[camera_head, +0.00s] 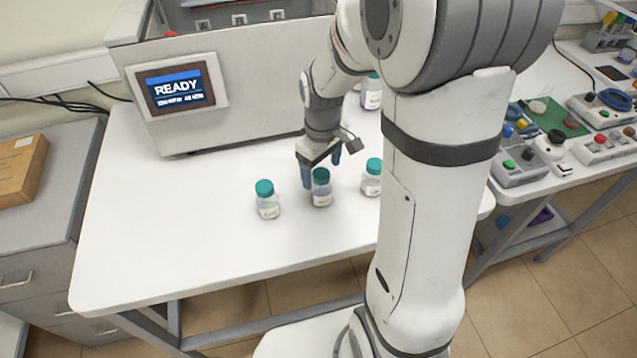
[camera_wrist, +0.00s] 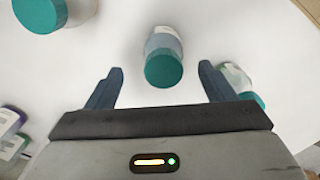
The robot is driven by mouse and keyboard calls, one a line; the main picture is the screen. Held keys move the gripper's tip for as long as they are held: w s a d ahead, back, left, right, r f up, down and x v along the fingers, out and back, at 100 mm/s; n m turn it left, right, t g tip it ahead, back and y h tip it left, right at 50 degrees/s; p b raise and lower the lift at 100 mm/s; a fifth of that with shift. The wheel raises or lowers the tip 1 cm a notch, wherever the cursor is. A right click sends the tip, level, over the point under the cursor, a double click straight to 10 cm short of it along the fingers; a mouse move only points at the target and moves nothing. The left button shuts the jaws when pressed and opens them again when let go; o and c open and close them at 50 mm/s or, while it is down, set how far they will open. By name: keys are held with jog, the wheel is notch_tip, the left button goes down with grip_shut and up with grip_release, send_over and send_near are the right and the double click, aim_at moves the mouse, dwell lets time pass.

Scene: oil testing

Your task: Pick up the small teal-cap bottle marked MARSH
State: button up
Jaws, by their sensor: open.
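Several small clear bottles with teal caps stand on the white table. In the head view one is at the left (camera_head: 267,200), one in the middle (camera_head: 321,188) and one at the right (camera_head: 372,178). Their labels are too small to read, so I cannot tell which is marked MARSH. My gripper (camera_head: 325,170) is open, its blue fingers pointing down by the middle bottle. In the wrist view a teal-cap bottle (camera_wrist: 163,62) stands upright between and just beyond the fingertips of my gripper (camera_wrist: 160,80), apart from both. Another bottle (camera_wrist: 238,80) is partly hidden behind the right finger.
A larger teal-cap bottle (camera_head: 371,92) stands farther back, partly hidden by my arm. A grey machine with a READY screen (camera_head: 180,88) borders the table's back. The white table's (camera_head: 180,240) front left is clear. A second bench (camera_head: 560,180) with devices is at the right.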

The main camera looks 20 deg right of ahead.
aim_at(321, 187)
notch_tip(321, 187, down, 4)
jog(key=shift+s+a+f+p, duration=0.1)
jog(key=shift+a+f+p, duration=0.05)
jog(key=shift+f+p, duration=0.15)
jog(key=c, duration=1.2)
